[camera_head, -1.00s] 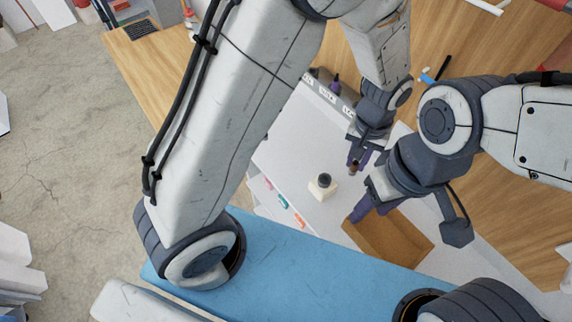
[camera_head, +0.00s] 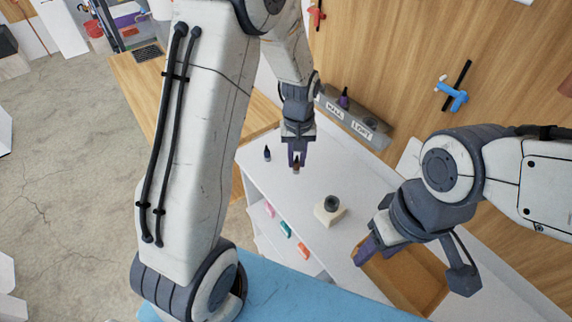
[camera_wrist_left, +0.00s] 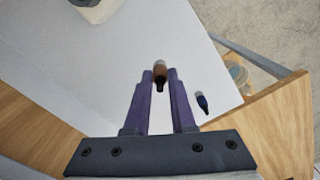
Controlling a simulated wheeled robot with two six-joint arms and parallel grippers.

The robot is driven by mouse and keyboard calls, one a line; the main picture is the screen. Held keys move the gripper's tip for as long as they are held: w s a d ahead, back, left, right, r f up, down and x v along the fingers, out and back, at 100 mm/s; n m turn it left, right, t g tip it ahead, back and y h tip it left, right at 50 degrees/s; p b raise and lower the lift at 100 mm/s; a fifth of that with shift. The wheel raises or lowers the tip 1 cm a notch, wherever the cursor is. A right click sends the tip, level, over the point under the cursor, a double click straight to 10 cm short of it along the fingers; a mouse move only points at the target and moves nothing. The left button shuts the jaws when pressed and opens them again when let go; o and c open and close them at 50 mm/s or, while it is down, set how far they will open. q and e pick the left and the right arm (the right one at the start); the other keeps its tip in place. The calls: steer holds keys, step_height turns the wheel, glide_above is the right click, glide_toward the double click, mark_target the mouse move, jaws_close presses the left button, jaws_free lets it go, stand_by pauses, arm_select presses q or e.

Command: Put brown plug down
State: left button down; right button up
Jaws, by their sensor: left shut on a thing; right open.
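The small brown plug (camera_head: 296,168) has a dark end and is gripped between the fingertips of my left gripper (camera_head: 297,158). The left wrist view also shows the brown plug (camera_wrist_left: 160,73) between the tips of the left gripper (camera_wrist_left: 159,84). The plug hangs over the white tabletop (camera_head: 275,190) near its left part; I cannot tell whether it touches the surface. My right gripper (camera_head: 367,246) is open and empty, above the brown tray at the right.
A cream block with a dark round top (camera_head: 328,213) is in front. The brown tray (camera_head: 432,287) lies right. A labelled grey rack (camera_head: 360,122) holds a purple plug (camera_head: 344,99) at the back.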

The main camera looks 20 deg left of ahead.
arm_select(q)
steer(key=a+f, duration=0.1)
steer(key=f, duration=0.1)
steer(key=a+f+p, duration=0.2)
steer(key=f, duration=0.1)
steer(key=shift+w+a+f, duration=0.1)
steer(key=shift+w+f, duration=0.25)
steer(key=shift+w, duration=0.05)
steer(key=shift+f, duration=0.2)
steer(key=shift+f, duration=0.2)
steer(key=c, duration=0.8)
jaws_free()
steer(key=shift+o, duration=0.2)
steer(key=shift+r, duration=0.1)
